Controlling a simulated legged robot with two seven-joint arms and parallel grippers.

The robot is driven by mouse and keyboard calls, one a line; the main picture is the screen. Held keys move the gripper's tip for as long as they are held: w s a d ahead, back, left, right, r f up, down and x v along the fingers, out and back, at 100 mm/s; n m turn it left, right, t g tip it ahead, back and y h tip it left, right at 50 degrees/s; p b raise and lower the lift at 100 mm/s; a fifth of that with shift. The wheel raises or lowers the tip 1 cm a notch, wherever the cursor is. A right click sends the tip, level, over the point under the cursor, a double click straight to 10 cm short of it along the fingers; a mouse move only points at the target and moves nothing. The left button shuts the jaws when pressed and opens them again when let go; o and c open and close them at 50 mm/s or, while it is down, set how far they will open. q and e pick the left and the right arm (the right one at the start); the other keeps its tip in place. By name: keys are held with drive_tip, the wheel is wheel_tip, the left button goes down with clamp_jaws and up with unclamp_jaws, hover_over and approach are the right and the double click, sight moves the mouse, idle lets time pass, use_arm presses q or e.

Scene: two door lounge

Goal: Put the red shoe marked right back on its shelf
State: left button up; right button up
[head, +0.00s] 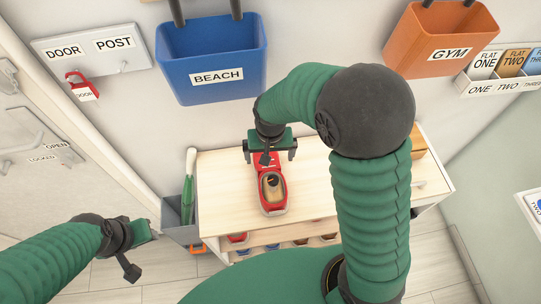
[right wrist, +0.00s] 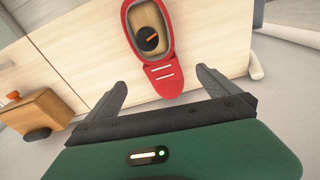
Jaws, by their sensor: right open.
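The red shoe (head: 272,190) lies on the pale wooden top of the shoe cabinet (head: 320,185). A dark round piece with an orange mark sits in its opening. The shoe also shows in the right wrist view (right wrist: 163,75), its strap end with two white bars pointing toward the jaws. My right gripper (head: 270,151) is open and empty above that end, its fingers (right wrist: 162,88) on either side. Below the top, an open shelf (head: 262,236) holds several shoes, partly hidden; one is red (head: 237,238). My left gripper (head: 137,250) is off to the left; its jaw state is unclear.
A grey umbrella bin (head: 181,233) stands against the cabinet's left side. A blue BEACH bin (head: 212,60) and an orange GYM bin (head: 440,38) hang on the wall above. A wooden box (right wrist: 32,110) sits on the cabinet top. Floor is clear at front left.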

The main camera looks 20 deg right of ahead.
drive_tip(key=s+r+n+t, duration=0.1)
drive_tip(key=s+n, duration=0.3)
drive_tip(key=s, duration=0.6)
drive_tip(key=shift+d+r, duration=0.4)
drive_tip(key=shift+r, duration=0.3)
